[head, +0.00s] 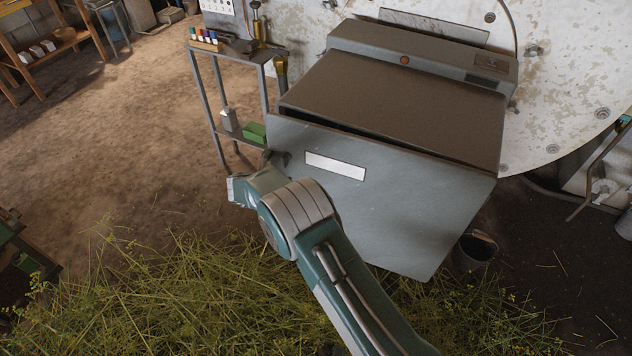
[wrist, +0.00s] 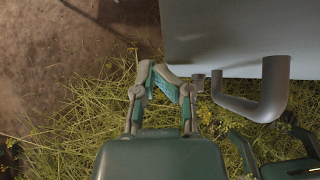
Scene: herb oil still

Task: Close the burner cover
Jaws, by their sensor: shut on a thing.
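The burner cover (head: 400,210) is a flat grey-blue panel with a blank white label (head: 335,166), on the front of a boxy burner housing (head: 400,100). A narrow dark gap shows between the cover's top edge and the housing. In the wrist view, the cover (wrist: 240,35) fills the upper right, and a grey U-shaped handle (wrist: 268,100) stands out from it. The exact contact is hard to see. In the head view my arm hides the fingertips.
A metal shelf stand (head: 228,142) with small bottles and a green box is close on the left. A large pale round vessel (head: 570,60) stands behind. A dark bucket (head: 474,250) sits at the lower right. Cut herbs (head: 150,290) cover the near floor; bare ground lies left.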

